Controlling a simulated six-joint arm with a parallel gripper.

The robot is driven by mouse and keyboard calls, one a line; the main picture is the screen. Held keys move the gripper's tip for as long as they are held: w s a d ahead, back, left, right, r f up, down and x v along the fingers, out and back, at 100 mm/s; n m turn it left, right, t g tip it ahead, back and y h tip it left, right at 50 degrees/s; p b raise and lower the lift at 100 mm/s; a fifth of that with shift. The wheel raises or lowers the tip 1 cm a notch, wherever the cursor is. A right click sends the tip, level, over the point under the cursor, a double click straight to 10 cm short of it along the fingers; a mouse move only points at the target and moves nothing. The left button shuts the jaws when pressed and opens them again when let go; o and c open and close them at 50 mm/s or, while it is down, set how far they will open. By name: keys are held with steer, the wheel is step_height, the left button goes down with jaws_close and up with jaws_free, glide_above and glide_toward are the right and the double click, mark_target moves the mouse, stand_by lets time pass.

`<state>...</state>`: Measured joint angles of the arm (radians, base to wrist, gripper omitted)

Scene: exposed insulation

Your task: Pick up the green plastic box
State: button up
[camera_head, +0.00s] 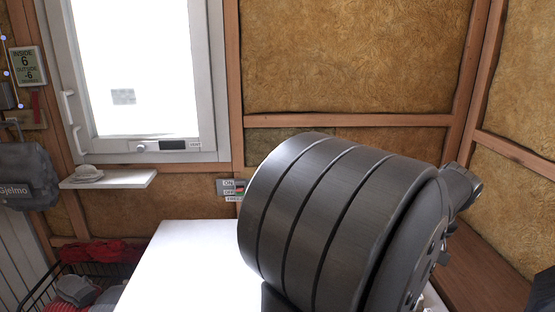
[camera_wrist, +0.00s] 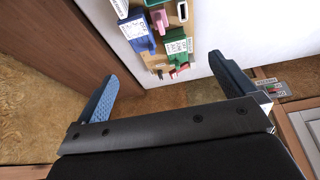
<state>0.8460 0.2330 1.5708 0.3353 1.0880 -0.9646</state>
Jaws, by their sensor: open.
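The green plastic box (camera_wrist: 178,43) shows small in the wrist view, near the top centre, with pale lettering on it. It lies among several small items on a wooden strip over a white surface. My gripper (camera_wrist: 164,68) is open in the wrist view, its two blue-grey fingers wide apart. The box appears between and beyond the fingertips, and no finger touches it. Nothing is between the fingers. In the head view my large dark arm link covers much of the white table (camera_head: 180,265), and the green box cannot be seen.
A blue item (camera_wrist: 136,34) is left of the green box, and pink and red pieces lie near it. A white shelf (camera_head: 108,179) juts below the window. A wire basket with red cloth (camera_head: 105,252) stands at lower left. The table's left part is bare.

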steer(key=w+a+f+m+g+h, duration=0.25)
steer(key=w+a+m, duration=0.35)
steer(key=w+m, duration=0.3)
steer(key=w+a+f+m+g+h, duration=0.2)
steer(key=w+a+m+h, duration=0.3)
steer(key=w+m, duration=0.4)
steer(key=shift+y, duration=0.75)
steer(key=x, duration=1.1)
steer(key=shift+s+f, duration=0.1)
steer(key=shift+f, duration=0.35)
steer(key=shift+x, duration=2.6)
steer(key=shift+d+r, duration=0.1)
steer(key=shift+d, duration=0.05)
steer(key=c, duration=0.9)
